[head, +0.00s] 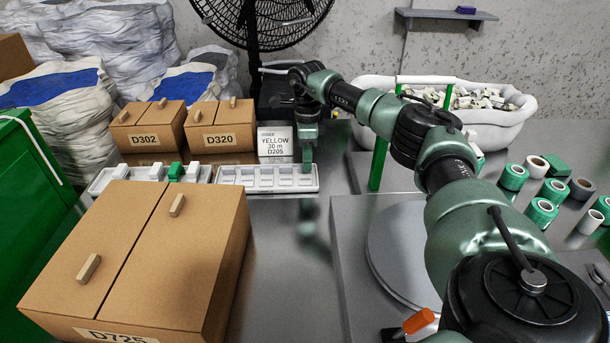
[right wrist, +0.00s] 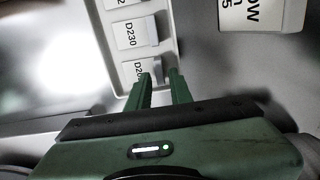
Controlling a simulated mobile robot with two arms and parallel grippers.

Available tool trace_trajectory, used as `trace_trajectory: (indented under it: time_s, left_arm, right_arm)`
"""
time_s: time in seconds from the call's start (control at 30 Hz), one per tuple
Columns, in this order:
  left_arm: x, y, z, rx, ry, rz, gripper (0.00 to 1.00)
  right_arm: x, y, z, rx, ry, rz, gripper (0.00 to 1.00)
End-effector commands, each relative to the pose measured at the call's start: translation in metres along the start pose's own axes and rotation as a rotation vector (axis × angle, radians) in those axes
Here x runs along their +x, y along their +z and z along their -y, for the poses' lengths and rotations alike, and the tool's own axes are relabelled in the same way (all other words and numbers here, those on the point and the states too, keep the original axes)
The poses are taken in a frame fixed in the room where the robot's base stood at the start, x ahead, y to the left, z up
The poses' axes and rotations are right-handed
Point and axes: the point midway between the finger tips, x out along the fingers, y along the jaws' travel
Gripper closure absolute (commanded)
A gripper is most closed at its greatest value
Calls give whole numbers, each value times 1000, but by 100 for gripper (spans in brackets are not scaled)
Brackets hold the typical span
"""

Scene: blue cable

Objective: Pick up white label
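White labels lie in the compartments of a light tray (head: 228,186) in the head view. The right wrist view shows a label reading D230 (right wrist: 128,36) and a partly hidden one starting D20 (right wrist: 136,70). Each has a grey block at its right side. My right gripper (head: 307,163) points down at the tray's right end. In the right wrist view its two green fingers (right wrist: 160,82) are apart, with their tips at the D20 label. I cannot tell whether they touch it. My left gripper is not in view.
A sign box reading YELLOW 30 m D205 (head: 274,142) stands behind the tray. Cartons D302 (head: 147,141) and D320 (head: 220,138) are behind left. A large carton D725 (head: 205,260) fills the front left. A green post (head: 379,160) stands right of the gripper.

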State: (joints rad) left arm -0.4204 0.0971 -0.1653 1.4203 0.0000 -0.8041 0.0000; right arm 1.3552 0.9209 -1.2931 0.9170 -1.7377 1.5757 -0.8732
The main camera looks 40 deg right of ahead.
Motion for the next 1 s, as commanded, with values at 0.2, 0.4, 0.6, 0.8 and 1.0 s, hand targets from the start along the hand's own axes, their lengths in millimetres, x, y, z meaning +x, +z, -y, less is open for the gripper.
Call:
trace_trajectory:
  time_s: [0.2, 0.4, 0.6, 0.8, 1.0]
  left_arm:
    - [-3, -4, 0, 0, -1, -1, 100]
    - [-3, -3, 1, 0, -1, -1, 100]
    - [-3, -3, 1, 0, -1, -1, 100]
    - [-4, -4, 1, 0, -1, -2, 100]
    - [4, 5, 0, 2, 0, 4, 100]
  right_arm:
    - [13, -1, 0, 1, 0, 0, 79]
    - [13, -1, 0, 1, 0, 0, 93]
    - [13, -1, 0, 1, -1, 1, 100]
    - [10, -1, 0, 1, -1, 1, 100]
    - [-20, 0, 1, 0, -4, 4, 100]
